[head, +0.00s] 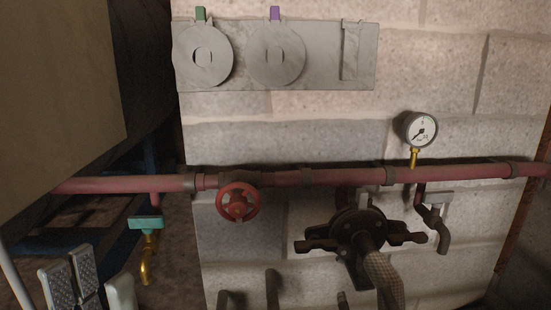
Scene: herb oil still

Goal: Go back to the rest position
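Grey textured pads, which look like the fingertips of my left gripper (88,283), show at the bottom left corner. They are cut off by the lower edge, so how far apart the fingers stand is not clear. No held thing shows between them. They are below and left of a brass tap with a teal handle (146,222), apart from it in the picture. I cannot make out my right gripper in the head view.
A red pipe (330,177) crosses the block wall with a red handwheel (238,203) and a gauge (421,130). Below are a black two-lever coupling (358,238) with a braided hose (386,283) and a grey tap (437,222). A grey plate (327,52) holds two discs.

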